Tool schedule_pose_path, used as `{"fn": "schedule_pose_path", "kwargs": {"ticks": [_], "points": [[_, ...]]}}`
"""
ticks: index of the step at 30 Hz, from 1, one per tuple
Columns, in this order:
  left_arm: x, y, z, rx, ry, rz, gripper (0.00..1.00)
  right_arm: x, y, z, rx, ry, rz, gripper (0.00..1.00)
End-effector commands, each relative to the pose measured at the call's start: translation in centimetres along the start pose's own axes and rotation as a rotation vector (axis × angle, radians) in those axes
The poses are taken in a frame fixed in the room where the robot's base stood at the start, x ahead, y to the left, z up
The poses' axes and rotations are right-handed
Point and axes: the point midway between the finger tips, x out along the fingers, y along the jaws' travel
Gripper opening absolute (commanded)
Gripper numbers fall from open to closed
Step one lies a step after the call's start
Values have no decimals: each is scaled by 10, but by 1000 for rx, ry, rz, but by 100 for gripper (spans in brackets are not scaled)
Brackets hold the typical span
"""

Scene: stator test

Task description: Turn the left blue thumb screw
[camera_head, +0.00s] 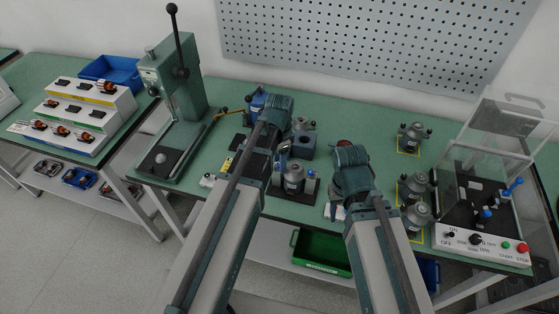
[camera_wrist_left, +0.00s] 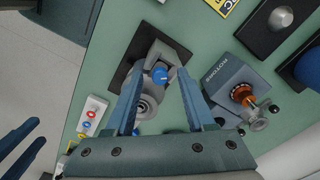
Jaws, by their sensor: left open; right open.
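The left blue thumb screw (camera_wrist_left: 159,73) is a small round knob with a pale mark, on a grey fixture (camera_wrist_left: 152,55) with a dark base plate. In the left wrist view my left gripper (camera_wrist_left: 161,78) is open, its fingertips on either side of the knob with gaps. A second blue screw (camera_wrist_left: 136,132) shows partly beside a finger. In the head view the fixture (camera_head: 292,186) stands at the table front, with a blue screw (camera_head: 310,173) on its right; my left gripper (camera_head: 283,156) hides its left screw. My right gripper (camera_head: 337,198) is open, right of the fixture.
Several grey motors (camera_head: 415,213) and a clear-covered tester (camera_head: 480,236) stand right; a press (camera_head: 180,95) stands left.

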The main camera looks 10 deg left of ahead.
Motion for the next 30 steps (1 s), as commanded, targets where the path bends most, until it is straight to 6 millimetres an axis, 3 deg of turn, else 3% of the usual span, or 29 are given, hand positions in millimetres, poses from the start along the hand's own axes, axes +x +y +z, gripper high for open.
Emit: {"fn": "schedule_pose_path", "kwargs": {"ticks": [11, 30], "points": [[-28, 0, 0, 0, 0, 0, 55, -28, 3, 2, 0, 0, 0, 50], [-125, 0, 0, 0, 0, 0, 55, -124, 12, 7, 3, 0, -1, 50]]}}
